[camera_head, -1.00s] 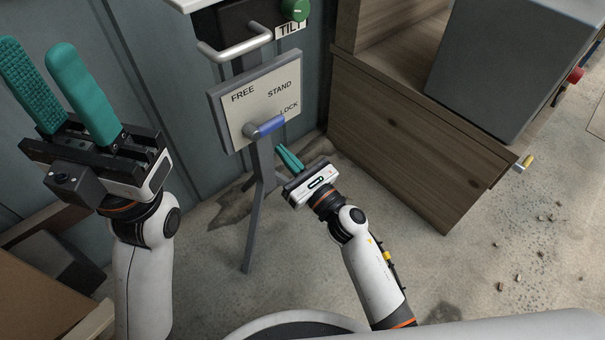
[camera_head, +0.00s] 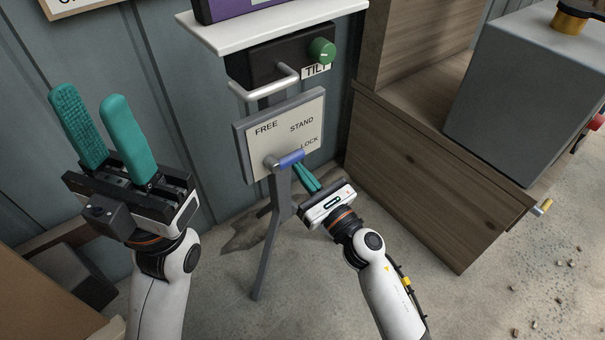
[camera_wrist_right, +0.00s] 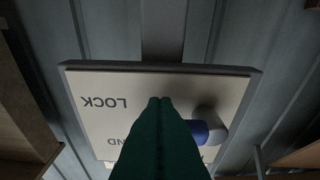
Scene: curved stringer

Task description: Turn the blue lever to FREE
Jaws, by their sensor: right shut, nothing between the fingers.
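The blue lever (camera_head: 289,159) is on a white panel (camera_head: 258,146) marked FREE, STAND and LOCK. It points right, towards LOCK, from a grey hub at the panel's lower left. In the right wrist view the lever (camera_wrist_right: 204,132) shows beside the fingers. My right gripper (camera_head: 302,166) is shut and empty, its fingertips just below the lever; I cannot tell whether they touch it. The right wrist view shows its teal fingers (camera_wrist_right: 160,102) together in front of the panel. My left gripper (camera_head: 83,93) is open and empty, raised at the left, well away from the panel.
Above the panel are a silver handle (camera_head: 265,84), a green knob (camera_head: 321,50) by a TILT label, and a white shelf (camera_head: 277,27). A wooden cabinet (camera_head: 432,170) stands close on the right. A brown box (camera_head: 40,300) is at the lower left.

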